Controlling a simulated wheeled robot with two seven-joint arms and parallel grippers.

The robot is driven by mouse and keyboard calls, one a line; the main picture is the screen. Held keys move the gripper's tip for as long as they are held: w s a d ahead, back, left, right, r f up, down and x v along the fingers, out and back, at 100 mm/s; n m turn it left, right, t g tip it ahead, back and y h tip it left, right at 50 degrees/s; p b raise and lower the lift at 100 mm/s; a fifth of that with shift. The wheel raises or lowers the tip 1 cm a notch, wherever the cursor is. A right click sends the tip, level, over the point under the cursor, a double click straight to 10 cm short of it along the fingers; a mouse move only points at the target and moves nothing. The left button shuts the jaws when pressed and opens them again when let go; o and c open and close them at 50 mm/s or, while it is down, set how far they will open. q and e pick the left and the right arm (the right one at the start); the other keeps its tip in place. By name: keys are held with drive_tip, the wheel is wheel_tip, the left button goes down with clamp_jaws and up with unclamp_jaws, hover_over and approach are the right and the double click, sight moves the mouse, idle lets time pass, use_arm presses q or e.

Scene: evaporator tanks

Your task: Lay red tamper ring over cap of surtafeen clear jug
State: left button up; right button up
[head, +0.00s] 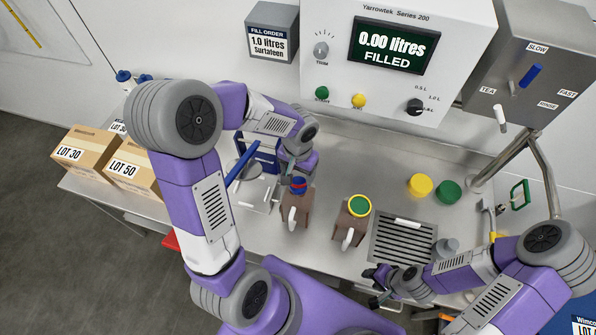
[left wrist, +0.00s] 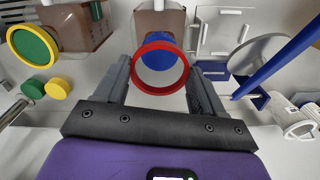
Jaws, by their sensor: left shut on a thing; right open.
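A brown-looking jug (head: 295,208) with a white handle stands upright on the steel bench and has a blue cap (head: 298,187); I cannot read a label on it. My left gripper (left wrist: 160,80) is shut on the red tamper ring (left wrist: 160,92), at the cap of this jug. In the left wrist view the blue cap (left wrist: 160,58) shows through the ring. I cannot tell whether the ring touches the cap. My right gripper (head: 374,286) is open and empty, near the front edge of the bench.
A second jug (head: 350,228) with a green cap and yellow ring stands to the right. Beyond it are a drain grille (head: 403,241) and loose yellow (head: 420,186) and green (head: 448,192) round pieces. A blue rod (head: 240,165) and boxes (head: 135,170) are left. The filler panel (head: 395,50) stands behind.

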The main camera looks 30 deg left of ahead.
sight(298, 179)
drive_tip(key=shift+f, duration=0.2)
idle(0.5)
use_arm(q)
drive_tip(key=shift+f+b, duration=0.2)
drive_tip(key=shift+b, duration=0.1)
use_arm(e)
drive_tip(key=shift+f, duration=0.15)
use_arm(q)
drive_tip(key=shift+f+b, duration=1.65)
drive_tip(key=shift+f, duration=0.1)
use_arm(e)
drive_tip(key=shift+f, duration=1.65)
use_arm(q)
drive_tip(key=o, duration=0.6)
drive_tip(key=shift+f, duration=0.1)
drive_tip(key=shift+c, duration=0.2)
drive_tip(key=o, duration=0.5)
drive_tip(key=shift+r, duration=0.2)
wheel_tip(298, 179, up, 7)
drive_tip(key=p, duration=0.5)
drive_tip(key=shift+f, duration=0.1)
use_arm(e)
wheel_tip(298, 179, up, 5)
drive_tip(key=shift+r, duration=0.15)
